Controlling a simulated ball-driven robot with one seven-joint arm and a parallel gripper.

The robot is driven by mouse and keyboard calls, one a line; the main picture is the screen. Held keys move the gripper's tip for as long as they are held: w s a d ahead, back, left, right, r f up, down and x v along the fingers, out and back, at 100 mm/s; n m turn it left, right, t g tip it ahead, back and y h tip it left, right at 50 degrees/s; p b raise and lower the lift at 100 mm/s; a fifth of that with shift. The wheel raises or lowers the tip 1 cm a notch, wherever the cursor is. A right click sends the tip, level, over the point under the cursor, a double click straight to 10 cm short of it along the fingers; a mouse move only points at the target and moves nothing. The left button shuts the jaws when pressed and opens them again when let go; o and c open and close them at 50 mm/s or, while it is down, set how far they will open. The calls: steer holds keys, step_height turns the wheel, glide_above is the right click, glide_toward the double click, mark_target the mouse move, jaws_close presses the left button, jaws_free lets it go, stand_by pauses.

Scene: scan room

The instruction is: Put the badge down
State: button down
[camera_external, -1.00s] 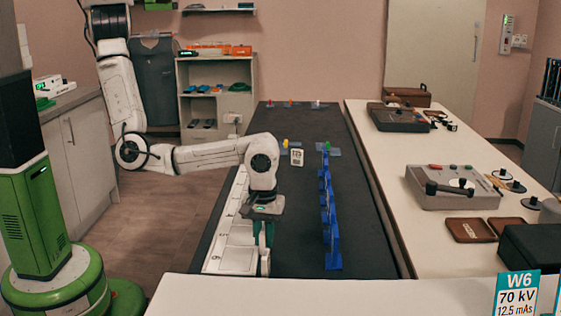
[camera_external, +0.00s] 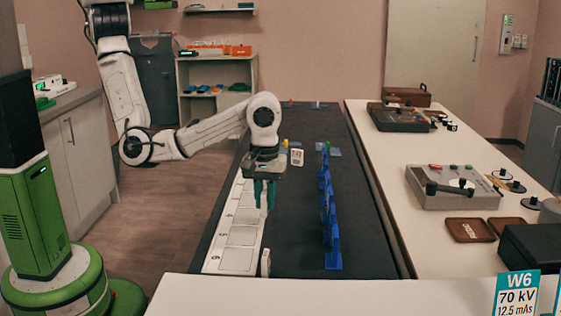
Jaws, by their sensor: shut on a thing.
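My gripper (camera_external: 264,207) has green fingers pointing down over the right edge of a long white numbered board (camera_external: 236,236) on the dark table. It is shut on the badge; little of the badge can be told apart between the fingers and the white board behind. A small upright white piece (camera_external: 265,262) stands at the near right end of the board, apart from the gripper. A white card with a dark printed pattern (camera_external: 297,157) stands beyond and to the right of my gripper.
A row of blue upright holders (camera_external: 331,220) runs along the dark table (camera_external: 300,240) to the right, with clear surface between it and the board. A pale counter (camera_external: 390,170) with instruments lies further right. A white ledge (camera_external: 350,296) crosses the front.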

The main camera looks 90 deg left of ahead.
steer(key=w+a+r+n+p, duration=0.15)
steer(key=a+n+p, duration=0.35)
steer(key=a, duration=1.8)
steer(key=s+a+r+n+p, duration=0.1)
steer(key=s+a+n, duration=0.25)
steer(key=a, duration=0.55)
steer(key=s+a+r+n, duration=0.15)
steer(key=s+a, duration=0.25)
steer(key=a, duration=0.5)
steer(key=w+a+f+b, duration=0.1)
steer(key=w+f+b, duration=0.1)
steer(key=w+f, duration=0.1)
steer(key=w+a+f+b, duration=0.1)
steer(key=w+f+b, duration=0.1)
steer(key=w, duration=0.3)
steer(key=w+a+f+b, duration=0.1)
steer(key=w+f+b, duration=0.1)
steer(key=w+f, duration=0.2)
steer(key=shift+w+a+f, duration=0.25)
steer(key=shift+a+f, duration=0.15)
steer(key=shift+f, duration=0.15)
steer(key=shift+w+f, duration=0.25)
steer(key=shift+f, duration=1.65)
steer(key=shift+f, duration=0.1)
steer(key=c, duration=1.1)
jaws_free()
